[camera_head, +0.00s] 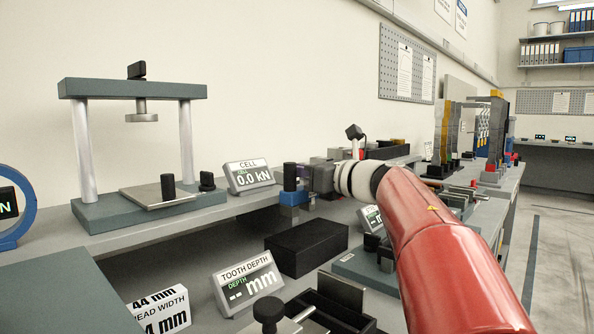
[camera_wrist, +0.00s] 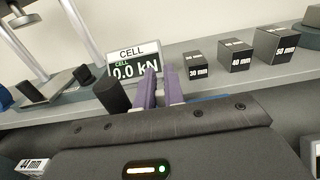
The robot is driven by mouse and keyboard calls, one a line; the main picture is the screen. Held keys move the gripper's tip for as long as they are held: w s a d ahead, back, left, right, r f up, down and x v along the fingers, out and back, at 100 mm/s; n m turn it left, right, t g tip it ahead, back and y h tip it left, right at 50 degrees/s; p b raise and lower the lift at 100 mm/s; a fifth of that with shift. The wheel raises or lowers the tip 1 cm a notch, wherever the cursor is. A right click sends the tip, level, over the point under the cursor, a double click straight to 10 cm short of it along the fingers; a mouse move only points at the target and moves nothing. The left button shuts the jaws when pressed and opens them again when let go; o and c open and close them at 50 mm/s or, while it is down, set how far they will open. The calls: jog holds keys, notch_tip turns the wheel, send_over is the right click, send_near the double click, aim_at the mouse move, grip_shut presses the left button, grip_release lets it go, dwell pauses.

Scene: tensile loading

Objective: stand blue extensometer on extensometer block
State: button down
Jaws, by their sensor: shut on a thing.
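My gripper (camera_head: 304,175) is at the end of my red arm, beside the front edge of the raised shelf. In the wrist view its two purple fingers (camera_wrist: 162,86) are close together. It is shut on the blue extensometer (camera_head: 293,197), whose blue body shows just below the fingers. In the wrist view only a sliver of blue (camera_wrist: 207,98) shows behind the fingers, and the grip itself is hidden. A dark cylinder (camera_head: 290,176) stands just above the blue part. I cannot tell for certain which thing is the extensometer block; a black block (camera_head: 307,248) lies on the lower bench below my gripper.
A CELL display (camera_head: 250,177) reading 0.0 kN stands on the shelf, left of my gripper. Blocks marked 30 mm (camera_wrist: 197,67), 40 mm (camera_wrist: 236,54) and 50 mm (camera_wrist: 277,46) stand behind it. A load frame (camera_head: 132,88) is at left; a TOOTH DEPTH display (camera_head: 248,283) is in front.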

aim_at(312, 199)
jog(key=shift+d, duration=0.1)
notch_tip(312, 199, down, 4)
jog(key=b, duration=0.4)
jog(key=shift+s+r, duration=0.1)
jog(key=shift+r, duration=0.1)
jog(key=shift+f+b, duration=0.85)
jog(key=shift+b, duration=0.25)
dwell(1.0)
jog(key=c, duration=1.4)
grip_release()
jog(key=shift+f, duration=0.1)
jog(key=b+v, duration=0.1)
jog(key=v, duration=0.6)
jog(key=shift+s+d, duration=0.25)
jog(key=shift+d, duration=0.05)
